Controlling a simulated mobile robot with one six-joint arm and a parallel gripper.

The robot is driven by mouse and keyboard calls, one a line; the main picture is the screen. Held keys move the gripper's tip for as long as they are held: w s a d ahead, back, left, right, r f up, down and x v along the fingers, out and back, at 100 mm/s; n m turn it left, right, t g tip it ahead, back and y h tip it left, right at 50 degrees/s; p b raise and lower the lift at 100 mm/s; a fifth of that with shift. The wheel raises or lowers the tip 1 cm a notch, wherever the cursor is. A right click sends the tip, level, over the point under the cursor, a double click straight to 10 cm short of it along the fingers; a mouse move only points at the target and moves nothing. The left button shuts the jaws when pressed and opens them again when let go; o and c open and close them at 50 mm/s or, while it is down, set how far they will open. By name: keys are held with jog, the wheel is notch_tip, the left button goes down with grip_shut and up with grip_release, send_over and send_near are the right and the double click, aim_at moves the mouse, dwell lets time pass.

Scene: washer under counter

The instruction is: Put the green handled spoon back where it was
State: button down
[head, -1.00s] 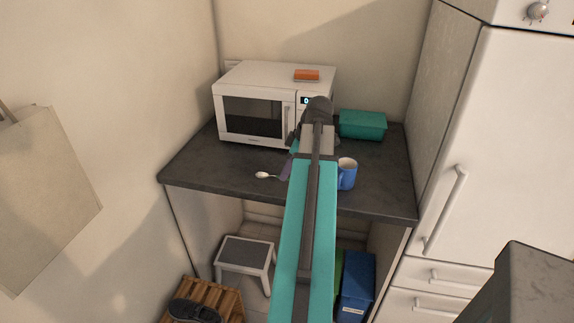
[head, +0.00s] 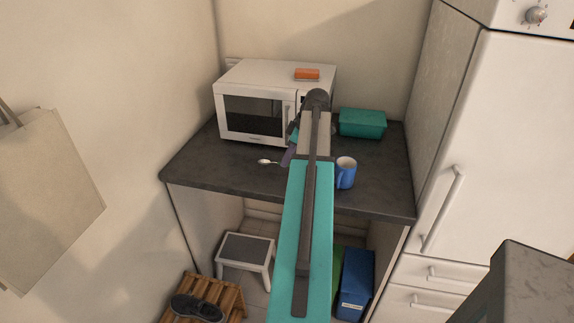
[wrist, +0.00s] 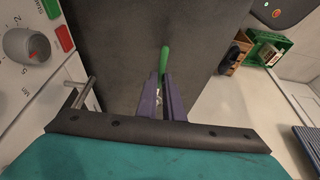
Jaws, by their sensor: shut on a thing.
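The spoon's silver bowl (head: 264,161) shows in the head view just left of my purple gripper fingers (head: 288,156). The rest of it is hidden there behind my arm. In the wrist view the spoon's green handle (wrist: 165,58) sticks out beyond the fingertips (wrist: 162,82), with a bit of silver between the fingers. My gripper is shut on the spoon, over the dark counter (head: 215,175) in front of the white microwave (head: 255,77). I cannot tell how far the spoon is above the counter.
A blue mug (head: 346,177) stands right of my arm on the counter. A teal lidded box (head: 362,124) is at the back right. An orange block (head: 307,74) lies on the microwave. The counter's left front is clear. A fridge (head: 490,150) stands at right.

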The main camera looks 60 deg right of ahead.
jog(key=shift+d, duration=0.1)
jog(key=shift+w+d, duration=0.25)
jog(key=shift+d, duration=0.1)
jog(key=shift+f+p, duration=0.85)
jog(key=shift+f, duration=0.95)
jog(key=shift+f, duration=0.15)
jog(key=c, duration=1.9)
grip_release()
jog(key=b+v, duration=0.2)
jog(key=v, duration=1)
jog(key=shift+b, duration=0.3)
